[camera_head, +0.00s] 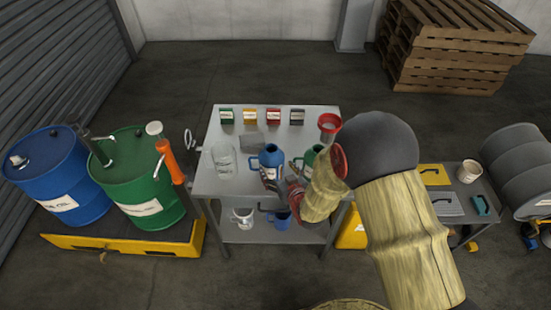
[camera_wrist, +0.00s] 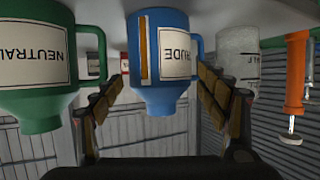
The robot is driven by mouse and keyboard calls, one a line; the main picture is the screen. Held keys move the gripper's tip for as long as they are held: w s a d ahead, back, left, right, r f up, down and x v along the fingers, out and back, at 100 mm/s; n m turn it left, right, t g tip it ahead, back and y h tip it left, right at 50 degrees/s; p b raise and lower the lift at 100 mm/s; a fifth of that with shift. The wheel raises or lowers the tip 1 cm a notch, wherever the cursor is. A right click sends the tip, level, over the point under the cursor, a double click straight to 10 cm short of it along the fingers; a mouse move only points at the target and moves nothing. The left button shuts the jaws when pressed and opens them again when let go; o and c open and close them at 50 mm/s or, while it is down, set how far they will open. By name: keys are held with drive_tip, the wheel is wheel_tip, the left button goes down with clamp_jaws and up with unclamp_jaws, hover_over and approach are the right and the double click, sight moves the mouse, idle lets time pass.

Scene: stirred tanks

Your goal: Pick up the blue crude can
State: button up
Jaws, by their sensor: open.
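The blue crude can (camera_head: 271,159) stands on the grey work table (camera_head: 212,180). In the wrist view the blue can (camera_wrist: 160,90) appears upside down, with its "CRUDE" label partly in sight. My gripper (camera_wrist: 160,100) is open there, with one finger on each side of the can; I cannot tell whether either finger touches it. In the head view my gripper (camera_head: 288,188) is close in front of the can and hides part of it.
A green can (camera_head: 310,160) labelled neutral (camera_wrist: 40,70) stands close beside the blue can. A clear beaker (camera_head: 223,158) is on its other side, and a red funnel (camera_head: 329,124) stands behind. Small coloured label blocks line the back. Drums (camera_head: 140,175) stand at left.

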drive_tip(key=shift+o, duration=0.4)
drive_tip(key=b+x, duration=0.1)
drive_tip(key=x, duration=0.2)
drive_tip(key=b+x, duration=0.1)
drive_tip(key=x, duration=0.3)
drive_tip(key=shift+s+f, duration=0.15)
drive_tip(key=shift+f, duration=0.2)
drive_tip(key=shift+w, duration=0.25)
drive_tip(key=shift+c, duration=0.2)
drive_tip(key=c, duration=1.5)
drive_tip(key=shift+r, duration=0.1)
drive_tip(key=shift+c, duration=0.4)
drive_tip(key=shift+r, duration=0.1)
